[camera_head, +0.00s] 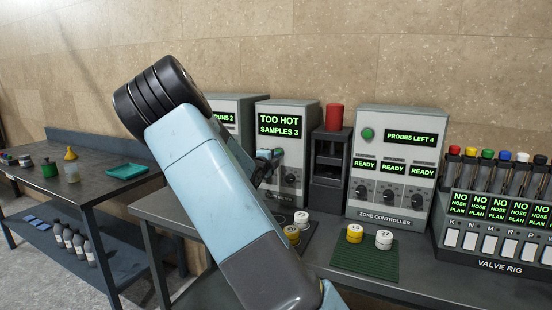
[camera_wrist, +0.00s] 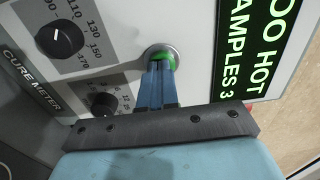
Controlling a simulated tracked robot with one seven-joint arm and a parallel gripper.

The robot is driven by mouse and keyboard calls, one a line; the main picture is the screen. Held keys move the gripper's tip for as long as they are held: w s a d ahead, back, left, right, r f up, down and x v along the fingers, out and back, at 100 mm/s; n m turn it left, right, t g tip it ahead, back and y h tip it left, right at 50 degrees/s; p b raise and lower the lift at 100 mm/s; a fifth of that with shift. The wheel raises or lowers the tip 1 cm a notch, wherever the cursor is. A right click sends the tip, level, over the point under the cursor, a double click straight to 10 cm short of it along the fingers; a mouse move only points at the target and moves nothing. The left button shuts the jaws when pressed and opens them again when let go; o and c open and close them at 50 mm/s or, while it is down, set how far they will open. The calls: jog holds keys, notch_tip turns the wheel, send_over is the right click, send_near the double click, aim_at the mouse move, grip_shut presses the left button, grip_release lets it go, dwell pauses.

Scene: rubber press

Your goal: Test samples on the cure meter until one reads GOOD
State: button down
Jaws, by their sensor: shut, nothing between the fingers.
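The cure meter (camera_head: 289,118) stands on the bench, its green display reading "TOO HOT SAMPLES 3". Its green button (camera_wrist: 163,57) sits in a metal ring. My gripper (camera_wrist: 161,66) is shut and empty, its blue fingertips at the button and partly covering it; contact cannot be told. In the head view my gripper (camera_head: 277,154) is at the meter's front, largely behind my arm. A yellow sample (camera_head: 292,231) and a white sample (camera_head: 301,217) are in front of the meter. A yellow sample marked 15 (camera_head: 354,231) and a white one marked 27 (camera_head: 384,239) stand on a green mat (camera_head: 365,263).
A zone controller (camera_head: 392,151) reads "PROBES LEFT 4". A dark press-like unit with a red top (camera_head: 334,117) stands between it and the meter. A valve rig (camera_head: 497,231) is at right. A side table (camera_head: 75,176) holds a teal tray (camera_head: 127,171). My arm hides part of the bench.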

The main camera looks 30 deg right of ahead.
jog(key=shift+w+d+r, duration=0.1)
jog(key=shift+w+d, duration=0.35)
jog(key=shift+d, duration=0.15)
jog(key=v, duration=1.4)
jog(key=shift+f, duration=0.2)
